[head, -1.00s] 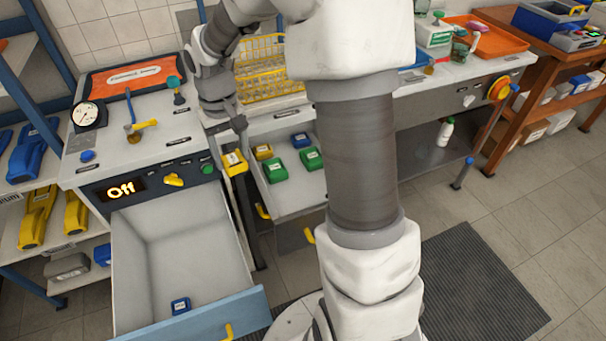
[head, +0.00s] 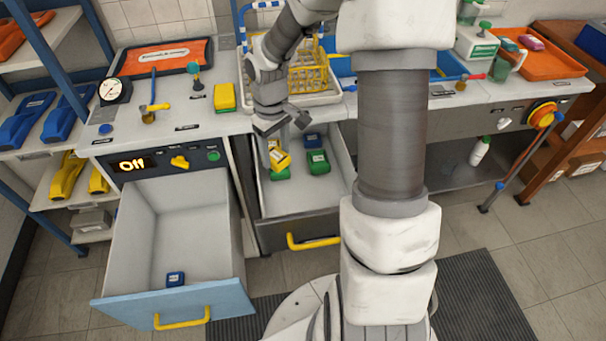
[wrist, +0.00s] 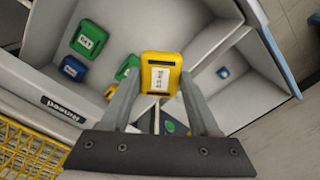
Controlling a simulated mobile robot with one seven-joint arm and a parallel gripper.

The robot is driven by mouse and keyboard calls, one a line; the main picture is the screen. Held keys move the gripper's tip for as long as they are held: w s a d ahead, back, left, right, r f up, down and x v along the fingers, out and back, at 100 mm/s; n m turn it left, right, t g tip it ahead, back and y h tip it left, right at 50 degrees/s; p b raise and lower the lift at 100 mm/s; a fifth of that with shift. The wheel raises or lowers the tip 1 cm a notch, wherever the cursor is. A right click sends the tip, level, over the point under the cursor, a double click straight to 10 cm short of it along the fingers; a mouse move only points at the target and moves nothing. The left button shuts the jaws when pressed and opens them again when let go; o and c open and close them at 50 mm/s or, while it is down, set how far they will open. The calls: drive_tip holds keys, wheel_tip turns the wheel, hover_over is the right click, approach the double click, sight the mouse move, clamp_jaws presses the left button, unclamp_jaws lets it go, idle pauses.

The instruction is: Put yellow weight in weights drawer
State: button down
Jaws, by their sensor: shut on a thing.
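My gripper (head: 279,152) is shut on a yellow weight (head: 281,162), a small block with a white label. In the wrist view the weight (wrist: 161,73) sits between the fingertips. The gripper holds it over the open middle drawer (head: 297,201), which contains several weights: a blue one (head: 311,140), a green one (head: 318,162), another green one (head: 280,174) partly hidden below the held weight, and a second yellow one (head: 273,144), mostly hidden.
A second open drawer (head: 185,220) at left holds one blue weight (head: 175,279). A yellow wire rack (head: 308,75) is behind my arm. The front part of the middle drawer is clear.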

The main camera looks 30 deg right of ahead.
drive_tip(key=s+d+f+n+p, duration=0.2)
drive_tip(key=s+d+n+p, duration=0.1)
drive_tip(key=d+n, duration=0.1)
drive_tip(key=n+p, duration=0.3)
drive_tip(key=n, duration=0.3)
hover_over(310, 202)
drive_tip(key=s+a, duration=0.1)
drive_tip(key=s, duration=0.1)
wheel_tip(310, 202, down, 2)
drive_tip(key=shift+n, duration=0.3)
drive_tip(key=f+b, duration=0.1)
drive_tip(key=f, duration=0.3)
drive_tip(key=f+b, duration=0.1)
drive_tip(key=f, duration=0.1)
drive_tip(key=shift+s+a+b, duration=0.2)
drive_tip(key=shift+a+b, duration=0.05)
drive_tip(key=shift+b, duration=0.1)
drive_tip(key=shift+d+f+b, duration=0.1)
drive_tip(key=shift+f+b, duration=0.7)
drive_tip(key=shift+f, duration=1.45)
drive_tip(key=shift+f, duration=0.2)
drive_tip(key=shift+c, duration=0.6)
unclamp_jaws()
drive_tip(key=shift+r, duration=0.1)
